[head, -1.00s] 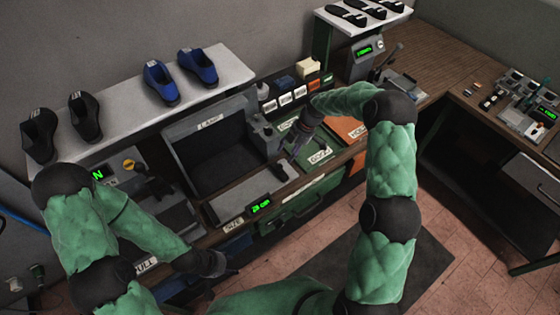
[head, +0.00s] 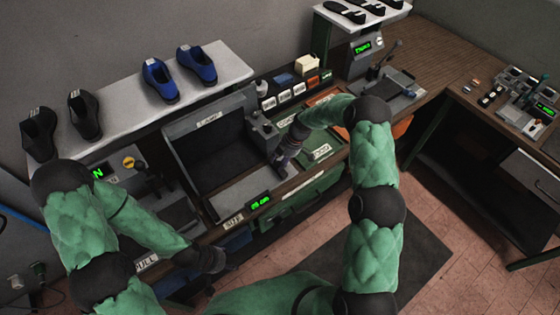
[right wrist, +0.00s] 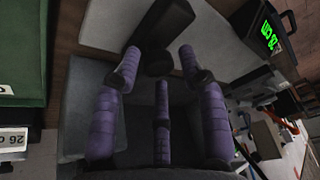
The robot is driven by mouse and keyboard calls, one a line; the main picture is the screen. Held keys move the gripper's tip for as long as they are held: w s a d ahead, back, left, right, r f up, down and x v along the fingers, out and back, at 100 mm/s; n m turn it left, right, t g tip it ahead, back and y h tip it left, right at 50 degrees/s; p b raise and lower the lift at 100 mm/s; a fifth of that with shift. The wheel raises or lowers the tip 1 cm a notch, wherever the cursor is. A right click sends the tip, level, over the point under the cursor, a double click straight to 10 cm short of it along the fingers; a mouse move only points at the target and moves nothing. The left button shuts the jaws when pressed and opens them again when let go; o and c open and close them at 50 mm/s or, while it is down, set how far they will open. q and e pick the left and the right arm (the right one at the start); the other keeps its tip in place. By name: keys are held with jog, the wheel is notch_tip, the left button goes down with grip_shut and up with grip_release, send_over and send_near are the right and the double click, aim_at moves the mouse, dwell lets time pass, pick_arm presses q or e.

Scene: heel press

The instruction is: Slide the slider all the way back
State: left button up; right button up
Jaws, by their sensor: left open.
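The size gauge is a grey plate (head: 240,198) with a green-lit display (head: 260,201) and a SIZE label at its front. Its dark slider (right wrist: 158,62) sits on the plate in the right wrist view, between and beyond my purple fingertips. In the head view my right gripper mostly hides the slider. My right gripper (head: 281,163) reaches down at the plate's right end. In the right wrist view its fingers (right wrist: 160,70) are spread apart around the slider; contact is unclear. My left gripper (head: 216,262) is open and empty, low at the front left.
A dark-lined lamp box (head: 210,150) stands behind the gauge. A green tray (head: 318,145) lies to its right. A lever unit (head: 148,185) is to the left. A shelf (head: 120,115) with black and blue shoes runs along the back.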

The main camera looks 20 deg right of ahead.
grip_shut()
jog(key=shift+w+d+f+b, duration=0.1)
jog(key=shift+w+d+b, duration=0.1)
jog(key=shift+d+b, duration=0.3)
jog(key=shift+w+d+f+b, duration=0.1)
jog(key=shift+w+d+b, duration=0.1)
jog(key=shift+d+b, duration=0.25)
jog(key=shift+w+d+r+b, duration=0.15)
jog(key=shift+w+d+b, duration=0.1)
jog(key=shift+d+b, duration=0.4)
jog(key=shift+r, duration=0.1)
jog(key=o, duration=0.5)
grip_release()
jog(key=shift+d, duration=0.1)
